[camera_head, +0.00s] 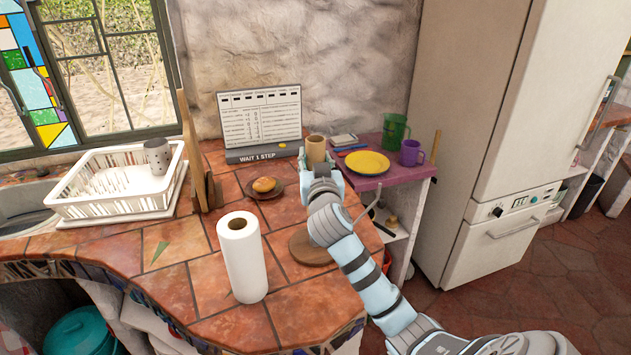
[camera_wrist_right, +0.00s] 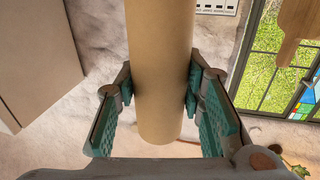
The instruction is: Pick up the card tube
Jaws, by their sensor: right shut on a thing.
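The card tube (camera_head: 316,149) is a plain brown cylinder held upright in the head view. My right gripper (camera_head: 318,166) is shut on it, above the right part of the tiled counter. In the right wrist view the card tube (camera_wrist_right: 160,75) stands between the two teal-padded fingers of the right gripper (camera_wrist_right: 160,105), with a pad against each side. Its lower end shows there; its upper end runs out of the picture. My left gripper is not in view.
A paper towel roll (camera_head: 241,256) stands at the front of the counter. A round wooden board (camera_head: 309,247) lies beside my right arm. A bun on a plate (camera_head: 264,188), a sign board (camera_head: 260,118) and a white dish rack (camera_head: 115,185) stand behind. A purple shelf (camera_head: 372,179) holds a yellow plate (camera_head: 367,162) and mugs.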

